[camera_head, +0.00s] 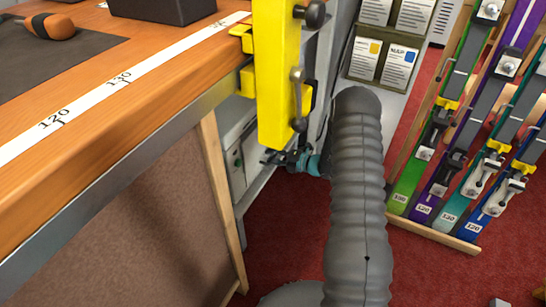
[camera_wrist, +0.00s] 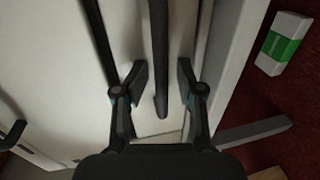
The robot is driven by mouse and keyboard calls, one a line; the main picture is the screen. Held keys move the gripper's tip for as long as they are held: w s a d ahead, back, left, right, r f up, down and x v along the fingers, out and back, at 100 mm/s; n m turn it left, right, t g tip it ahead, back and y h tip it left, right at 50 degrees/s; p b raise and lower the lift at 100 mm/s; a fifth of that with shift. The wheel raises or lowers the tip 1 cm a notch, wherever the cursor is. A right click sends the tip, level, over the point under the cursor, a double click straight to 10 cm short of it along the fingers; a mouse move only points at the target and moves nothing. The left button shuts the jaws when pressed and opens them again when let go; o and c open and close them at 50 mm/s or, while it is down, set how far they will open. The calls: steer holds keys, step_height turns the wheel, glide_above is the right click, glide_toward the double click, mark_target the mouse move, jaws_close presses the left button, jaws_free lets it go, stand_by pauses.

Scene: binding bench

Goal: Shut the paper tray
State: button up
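A pale front panel (camera_wrist: 80,100) with a long dark bar handle (camera_wrist: 160,60) fills much of the wrist view. I cannot tell for sure that this is the paper tray, or how far it stands open. My gripper (camera_wrist: 161,82) is open, with one finger on each side of the bar's end. A gap shows on both sides of the bar. In the head view my gripper (camera_head: 274,158) is small and partly hidden by a yellow clamp, beside a grey-white cabinet (camera_head: 236,160) under the bench.
The wooden bench (camera_head: 130,90) with its metal edge is at left, with the yellow clamp (camera_head: 277,80) on its end. A green-and-white box (camera_wrist: 284,43) lies on the floor near my gripper.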

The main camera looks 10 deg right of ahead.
steer(key=shift+d, duration=0.15)
steer(key=v, duration=1.2)
stand_by(0.3)
